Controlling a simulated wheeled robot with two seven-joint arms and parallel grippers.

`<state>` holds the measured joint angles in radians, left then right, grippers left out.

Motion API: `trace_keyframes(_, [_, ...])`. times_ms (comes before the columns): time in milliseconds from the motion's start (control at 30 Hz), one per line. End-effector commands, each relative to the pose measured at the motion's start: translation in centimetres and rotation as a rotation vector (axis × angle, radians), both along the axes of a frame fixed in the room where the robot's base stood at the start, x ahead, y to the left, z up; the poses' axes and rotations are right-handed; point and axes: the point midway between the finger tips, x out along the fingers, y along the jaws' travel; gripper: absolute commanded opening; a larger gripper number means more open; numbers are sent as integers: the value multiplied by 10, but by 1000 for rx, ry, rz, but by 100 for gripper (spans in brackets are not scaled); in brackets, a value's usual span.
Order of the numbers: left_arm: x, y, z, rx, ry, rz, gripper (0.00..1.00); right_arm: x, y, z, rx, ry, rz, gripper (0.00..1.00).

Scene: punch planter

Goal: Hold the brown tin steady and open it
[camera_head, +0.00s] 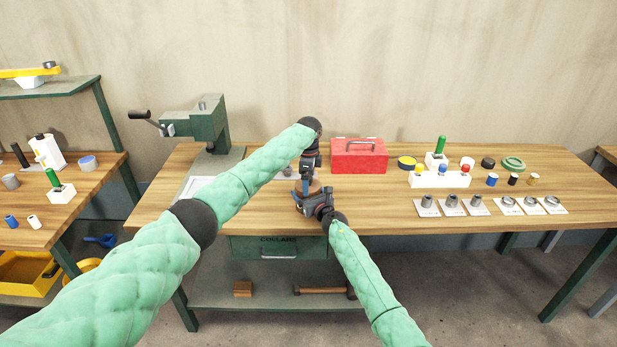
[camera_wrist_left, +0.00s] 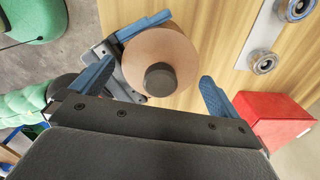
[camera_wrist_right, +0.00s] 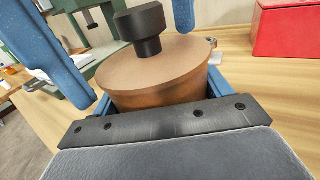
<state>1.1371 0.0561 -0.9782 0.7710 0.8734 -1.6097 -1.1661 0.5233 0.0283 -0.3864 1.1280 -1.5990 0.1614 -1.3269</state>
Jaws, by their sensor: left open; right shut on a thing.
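The brown tin (camera_wrist_right: 155,88) stands upright on the wooden table, with a flat round lid and a black knob (camera_wrist_right: 140,28) on top. My right gripper (camera_wrist_right: 160,95) is shut on the tin's body from the side, one finger along each side. My left gripper (camera_wrist_left: 156,74) is above the tin, open, with its blue fingers apart on either side of the black knob (camera_wrist_left: 160,80) and not touching it. In the head view the tin (camera_head: 314,186) is mostly hidden by both grippers.
A red toolbox (camera_head: 359,160) stands close behind the tin to the right. A green press (camera_head: 208,125) stands at the back left. Metal parts on white cards (camera_head: 427,203) and a white block with coloured pegs (camera_head: 440,179) lie to the right.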

Motion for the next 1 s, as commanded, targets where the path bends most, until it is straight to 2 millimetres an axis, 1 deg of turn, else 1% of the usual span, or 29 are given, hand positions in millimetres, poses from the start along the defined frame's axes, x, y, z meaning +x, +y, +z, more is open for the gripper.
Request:
trace_keyframes(100, [0,0,0,0,0,0,100,0,0,-1,0,1,0,36])
trace_keyframes(267, [0,0,0,0,0,0,69,0,0,-1,0,1,0,36])
trace_keyframes(300, [0,0,0,0,0,0,61,0,0,-1,0,1,0,36])
trace_keyframes(333, [0,0,0,0,0,0,59,0,0,-1,0,1,0,36])
trace_keyframes(1000, [0,0,1,0,-1,0,59,0,0,-1,0,1,0,36])
